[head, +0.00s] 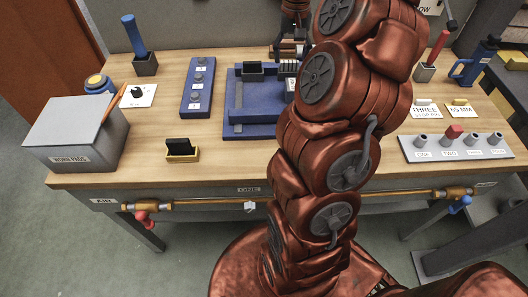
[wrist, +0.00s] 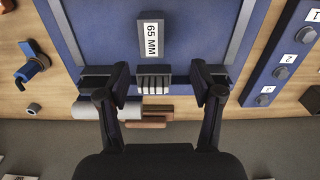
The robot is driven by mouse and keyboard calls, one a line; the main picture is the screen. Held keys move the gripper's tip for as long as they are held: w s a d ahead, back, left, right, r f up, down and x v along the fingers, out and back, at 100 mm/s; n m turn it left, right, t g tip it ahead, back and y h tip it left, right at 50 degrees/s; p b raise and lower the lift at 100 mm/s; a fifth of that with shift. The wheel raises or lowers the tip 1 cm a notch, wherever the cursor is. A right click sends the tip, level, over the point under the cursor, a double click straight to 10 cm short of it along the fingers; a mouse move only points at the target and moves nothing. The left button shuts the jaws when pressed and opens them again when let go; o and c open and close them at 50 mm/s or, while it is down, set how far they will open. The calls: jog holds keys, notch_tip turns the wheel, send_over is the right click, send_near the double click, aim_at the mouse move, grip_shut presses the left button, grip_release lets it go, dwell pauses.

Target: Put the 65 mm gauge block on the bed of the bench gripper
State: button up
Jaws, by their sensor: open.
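The 65 MM gauge block (wrist: 151,40), grey with a white label on top, is on the blue bed (wrist: 95,35) of the bench gripper. In the head view its label (head: 291,85) shows just left of my arm, which hides part of the bed (head: 245,128). My gripper (wrist: 159,70) is open and empty. Its fingers are spread on either side of the ribbed grey part, beyond the block's end, and appear clear of the block. The bench gripper's dark jaw (head: 252,69) stands on the bed's left in the head view.
A blue panel with several knobs (head: 197,88) stands left of the bed. A grey box (head: 75,135) and a yellow holder with a black piece (head: 181,149) are on the left. A grey rack with a red piece (head: 455,146) and label cards are on the right.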

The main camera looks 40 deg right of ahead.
jog(key=s+a+r+n, duration=0.1)
jog(key=s+a+n, duration=0.2)
jog(key=a, duration=0.8)
jog(key=s+a+r+n, duration=0.15)
jog(key=s+a, duration=0.25)
jog(key=a, duration=0.7)
jog(key=s+a+f+n+g, duration=0.1)
jog(key=s+a+f, duration=0.2)
jog(key=s, duration=0.5)
jog(key=s+a+f+n, duration=0.1)
jog(key=s+a+f, duration=0.2)
jog(key=s+a, duration=0.3)
jog(key=s, duration=0.3)
jog(key=shift+f+g, duration=0.35)
jog(key=shift+g, duration=0.05)
jog(key=shift+r+n, duration=0.1)
jog(key=shift+n, duration=0.15)
jog(key=shift+d, duration=0.1)
